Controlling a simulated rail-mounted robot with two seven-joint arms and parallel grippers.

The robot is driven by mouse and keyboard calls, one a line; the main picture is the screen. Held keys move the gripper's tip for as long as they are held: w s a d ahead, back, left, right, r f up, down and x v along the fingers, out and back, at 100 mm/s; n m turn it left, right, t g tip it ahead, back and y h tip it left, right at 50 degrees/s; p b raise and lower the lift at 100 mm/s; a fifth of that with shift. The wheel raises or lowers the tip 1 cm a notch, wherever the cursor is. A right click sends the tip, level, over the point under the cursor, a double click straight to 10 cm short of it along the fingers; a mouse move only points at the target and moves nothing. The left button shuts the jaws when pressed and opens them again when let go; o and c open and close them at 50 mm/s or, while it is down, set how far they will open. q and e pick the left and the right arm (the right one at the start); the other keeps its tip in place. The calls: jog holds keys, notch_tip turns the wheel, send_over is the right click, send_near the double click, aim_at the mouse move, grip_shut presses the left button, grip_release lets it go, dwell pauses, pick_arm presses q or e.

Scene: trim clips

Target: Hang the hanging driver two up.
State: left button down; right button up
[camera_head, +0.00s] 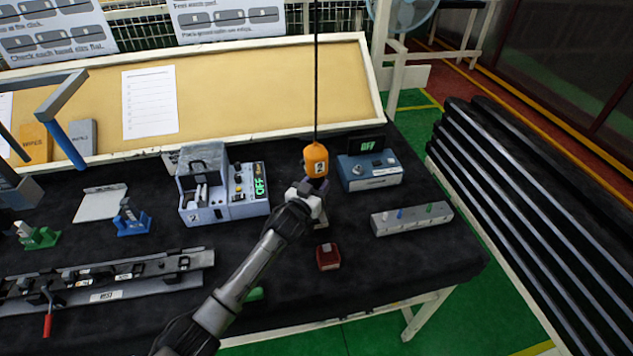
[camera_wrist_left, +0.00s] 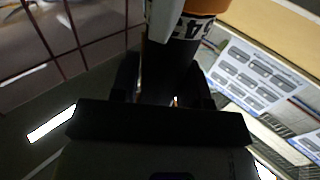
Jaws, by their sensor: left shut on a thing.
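The hanging driver two (camera_head: 316,160) has an orange upper body with a "2" label and a darker lower part. It hangs upright on a black cord above the back of the dark bench. My left gripper (camera_head: 317,188) is at its lower part, just below the orange section, and is shut on it. In the left wrist view the driver (camera_wrist_left: 200,8) shows at the top, with its orange end and a printed white band. Its dark body runs down between the fingers of the gripper (camera_wrist_left: 165,88). The driver's tip is hidden. My right gripper is in neither view.
A grey-blue device (camera_head: 210,190) marked 2 stands left of the driver, and a blue box (camera_head: 368,170) stands close on its right. A grey block with coloured pegs (camera_head: 411,219) lies further right. A dark red object (camera_head: 327,257) sits in front. A long rail fixture (camera_head: 110,277) fills the front left.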

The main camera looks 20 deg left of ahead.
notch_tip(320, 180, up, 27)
jog(key=p, duration=2.6)
jog(key=shift+p, duration=0.4)
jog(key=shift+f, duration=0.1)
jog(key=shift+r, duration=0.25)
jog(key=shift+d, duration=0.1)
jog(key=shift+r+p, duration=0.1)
jog(key=shift+p, duration=0.25)
